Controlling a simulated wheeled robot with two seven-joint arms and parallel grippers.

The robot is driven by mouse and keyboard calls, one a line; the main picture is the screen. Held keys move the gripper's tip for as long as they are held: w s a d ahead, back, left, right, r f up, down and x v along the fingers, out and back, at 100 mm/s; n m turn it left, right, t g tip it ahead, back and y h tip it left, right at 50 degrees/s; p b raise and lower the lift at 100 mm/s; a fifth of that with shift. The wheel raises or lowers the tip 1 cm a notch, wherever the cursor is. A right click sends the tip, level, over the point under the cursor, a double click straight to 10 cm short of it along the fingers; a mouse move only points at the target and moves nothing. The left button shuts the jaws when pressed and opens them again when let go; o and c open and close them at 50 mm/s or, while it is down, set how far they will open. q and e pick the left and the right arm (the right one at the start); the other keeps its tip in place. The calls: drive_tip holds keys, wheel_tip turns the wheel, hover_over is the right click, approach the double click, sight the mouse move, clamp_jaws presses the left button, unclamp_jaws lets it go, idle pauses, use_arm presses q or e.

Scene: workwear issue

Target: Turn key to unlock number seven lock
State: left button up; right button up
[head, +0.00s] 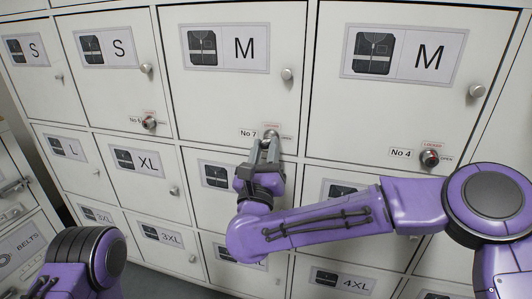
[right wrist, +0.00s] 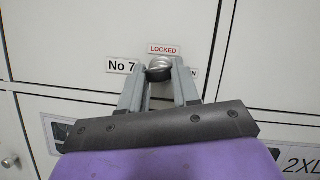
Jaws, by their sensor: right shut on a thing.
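The number seven lock (head: 270,134) sits at the bottom edge of the locker door marked M, beside a "No 7" label (head: 249,133). In the right wrist view the lock (right wrist: 159,68) has a red "LOCKED" label above it and a partly hidden "OPEN" label at its right. My right gripper (head: 267,146) reaches up from below with its two fingers on either side of the lock's key or knob, shut on it. The fingers hide most of the key, so its angle is unclear. Of my left arm only a purple part shows at the lower left; its gripper is out of view.
Other locks sit to the sides: the No 4 lock (head: 429,158) at the right and the No 6 lock (head: 149,122) at the left. Round door knobs (head: 287,74) stick out from the doors. Drawers, one marked BELTS (head: 22,252), stand at the lower left.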

drive_tip(key=shift+w+d+f+m+g+h+b, duration=0.1)
drive_tip(key=shift+m+g+h+b, duration=0.1)
drive_tip(key=shift+m+h+b, duration=0.9)
drive_tip(key=shift+w+d+m+g+h+b, duration=0.15)
drive_tip(key=shift+m+h+b, duration=0.35)
drive_tip(key=shift+m+b, duration=1.1)
drive_tip(key=shift+a+m, duration=0.1)
drive_tip(key=shift+m, duration=0.5)
drive_tip(key=shift+n, duration=0.7)
drive_tip(key=o, duration=1)
drive_tip(key=shift+o, duration=0.6)
drive_tip(key=shift+w+f, duration=0.1)
drive_tip(key=shift+f, duration=0.05)
drive_tip(key=o, duration=0.3)
drive_tip(key=shift+a, duration=0.15)
